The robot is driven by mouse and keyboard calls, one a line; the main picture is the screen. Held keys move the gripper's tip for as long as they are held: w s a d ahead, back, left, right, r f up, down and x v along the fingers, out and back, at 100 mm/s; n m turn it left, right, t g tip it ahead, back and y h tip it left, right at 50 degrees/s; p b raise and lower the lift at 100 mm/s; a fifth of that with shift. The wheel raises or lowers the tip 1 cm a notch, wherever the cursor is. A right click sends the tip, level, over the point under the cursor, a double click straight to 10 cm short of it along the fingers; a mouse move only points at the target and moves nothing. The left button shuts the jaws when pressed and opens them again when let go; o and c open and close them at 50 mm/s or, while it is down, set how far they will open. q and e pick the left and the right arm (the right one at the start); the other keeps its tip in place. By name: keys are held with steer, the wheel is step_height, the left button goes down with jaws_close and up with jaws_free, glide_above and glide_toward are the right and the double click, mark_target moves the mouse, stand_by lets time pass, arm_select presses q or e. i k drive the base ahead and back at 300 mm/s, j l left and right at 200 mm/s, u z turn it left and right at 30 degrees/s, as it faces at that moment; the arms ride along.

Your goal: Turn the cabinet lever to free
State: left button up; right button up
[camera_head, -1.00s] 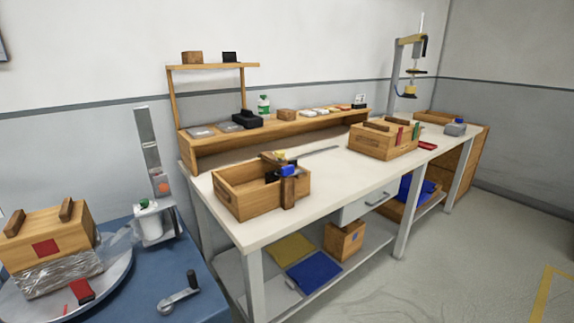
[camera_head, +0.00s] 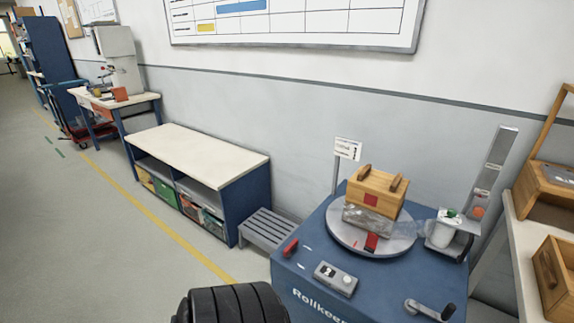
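A blue cabinet (camera_head: 318,255) stands at the lower right, with lettering partly cut off at the bottom edge. A short red lever or handle (camera_head: 290,248) sits at its left edge; which position it is set to cannot be read. A grey crank with a dark knob (camera_head: 428,310) lies on its right front corner. A grey control box (camera_head: 335,279) is on top near the front. Neither gripper is in view. A black ribbed part, probably of my own arm, shows at the bottom centre, apart from the cabinet in the picture.
A round turntable (camera_head: 345,236) on the cabinet bears a wooden crate (camera_head: 374,196) above a film-wrapped lower part. A small sign (camera_head: 347,148) stands behind. Grey steps (camera_head: 268,229) and a white-topped bench (camera_head: 195,153) stand left. The floor left of the yellow line (camera_head: 165,228) is clear.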

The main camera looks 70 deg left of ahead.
mark_target(287, 251)
steer(key=u, duration=2.15)
steer(key=z, duration=0.2)
